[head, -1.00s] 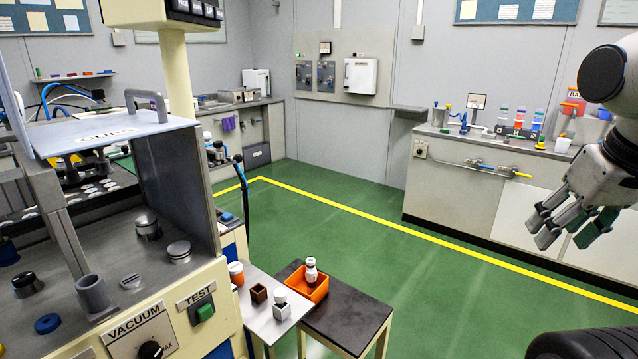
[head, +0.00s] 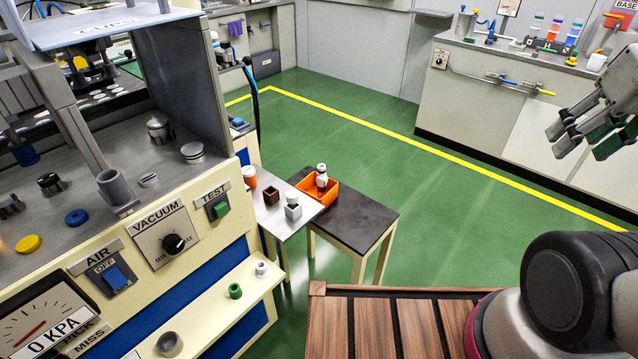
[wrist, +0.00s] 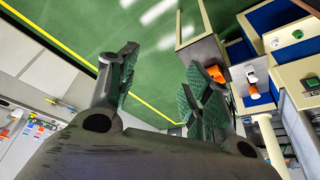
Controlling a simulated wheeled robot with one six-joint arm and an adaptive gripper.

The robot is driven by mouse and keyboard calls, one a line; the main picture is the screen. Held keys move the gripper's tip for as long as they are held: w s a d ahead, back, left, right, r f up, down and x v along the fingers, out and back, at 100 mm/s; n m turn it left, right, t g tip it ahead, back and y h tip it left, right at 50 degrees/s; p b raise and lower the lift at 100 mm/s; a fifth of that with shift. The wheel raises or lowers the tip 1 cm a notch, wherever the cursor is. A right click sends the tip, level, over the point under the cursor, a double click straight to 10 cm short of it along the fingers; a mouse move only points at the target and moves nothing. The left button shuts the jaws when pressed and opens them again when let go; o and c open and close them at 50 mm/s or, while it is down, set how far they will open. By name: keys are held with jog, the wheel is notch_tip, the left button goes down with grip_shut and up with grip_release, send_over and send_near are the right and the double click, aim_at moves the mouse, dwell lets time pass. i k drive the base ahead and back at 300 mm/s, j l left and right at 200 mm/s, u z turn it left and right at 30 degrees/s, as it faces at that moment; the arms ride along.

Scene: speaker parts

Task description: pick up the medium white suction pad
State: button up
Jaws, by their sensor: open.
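A small white cup-shaped pad (head: 262,269) stands at the right end of the cream ledge on the front of the machine. I cannot tell for sure that it is the medium one. A green pad (head: 235,291) and a larger grey ring (head: 169,344) stand on the same ledge. My gripper (head: 585,140) is at the upper right of the head view, far from the ledge. In the wrist view my gripper (wrist: 160,62) has its fingers apart with nothing between them.
A small table with an orange tray (head: 330,194) holding a white bottle stands right of the machine. A metal side shelf (head: 270,217) holds small cups. A slatted wooden deck (head: 400,315) lies at the bottom. Green floor is clear between table and back bench.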

aim_at(321, 169)
jog(key=i+l+u, duration=0.2)
jog(key=u, duration=0.25)
jog(key=i+l+u, duration=0.3)
jog(key=u, duration=0.15)
jog(key=i+l+u, duration=0.2)
jog(key=l+u, duration=0.25)
jog(key=j, duration=0.1)
